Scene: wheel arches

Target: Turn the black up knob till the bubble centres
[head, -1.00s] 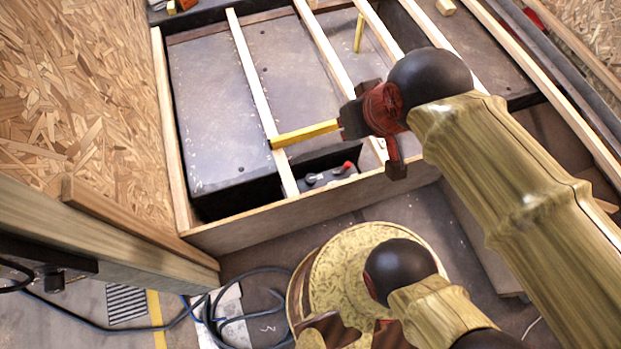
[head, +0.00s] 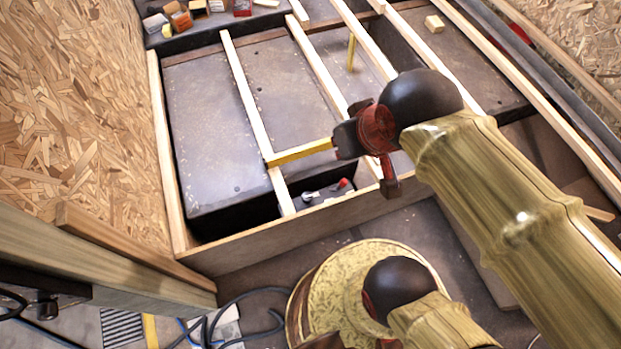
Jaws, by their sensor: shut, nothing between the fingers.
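My gripper (head: 343,140), dark with a red body, is above the wooden slats, right of the frame's middle. Its jaws are shut and seem empty, though the fingertips are hard to make out. A yellow bar (head: 300,152) runs from a slat to the gripper's dark end; I cannot tell if they touch. Below it, behind the front board, is a dark unit (head: 325,194) with a red knob-like part (head: 344,184) and a pale one (head: 308,196). I cannot make out a black knob or a bubble.
Pale slats (head: 246,95) cross the dark panels. A wooden front board (head: 260,237) borders them. A chipboard wall (head: 70,100) stands at left. A cable (head: 240,305) lies on the floor.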

